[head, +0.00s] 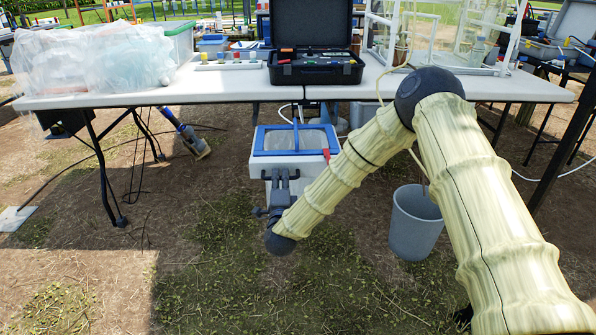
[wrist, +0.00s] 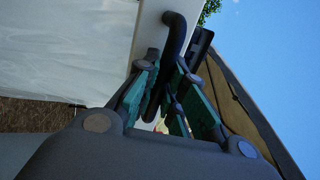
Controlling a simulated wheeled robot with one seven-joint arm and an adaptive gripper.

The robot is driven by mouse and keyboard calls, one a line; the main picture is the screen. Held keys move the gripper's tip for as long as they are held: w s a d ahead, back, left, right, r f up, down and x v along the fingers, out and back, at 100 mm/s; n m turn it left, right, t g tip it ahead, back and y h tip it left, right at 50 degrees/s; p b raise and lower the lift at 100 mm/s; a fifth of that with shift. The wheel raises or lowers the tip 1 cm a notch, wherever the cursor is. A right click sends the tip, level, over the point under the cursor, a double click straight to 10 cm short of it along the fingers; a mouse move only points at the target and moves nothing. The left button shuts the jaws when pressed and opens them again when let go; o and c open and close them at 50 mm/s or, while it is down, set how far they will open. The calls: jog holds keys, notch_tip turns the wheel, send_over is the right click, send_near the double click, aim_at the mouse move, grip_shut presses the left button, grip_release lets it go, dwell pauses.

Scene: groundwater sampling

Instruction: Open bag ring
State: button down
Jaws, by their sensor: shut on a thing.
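A blue rectangular ring (head: 268,153) lies on top of a white bin (head: 257,172) below the table's front edge in the head view. A pale, translucent bag or liner (head: 310,138) shows inside the ring. A small red part (head: 327,156) is at its right front. My gripper (head: 281,174) is at the bin's front, just below the ring. In the wrist view, my gripper's green-padded fingers (wrist: 166,72) are shut around a dark curved handle (wrist: 178,30) beside a white panel. The fingers hide part of the handle. I cannot tell how it joins the ring.
A white table (head: 215,90) spans the scene behind the bin, with an open black case (head: 310,72), clear plastic bags (head: 90,58) and a clear-walled box (head: 440,40). A grey bucket (head: 414,225) stands right of the bin. The grass in front is clear.

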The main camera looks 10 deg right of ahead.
jog(key=shift+s, duration=0.15)
jog(key=c, duration=1.5)
grip_release()
jog(key=v, duration=1.2)
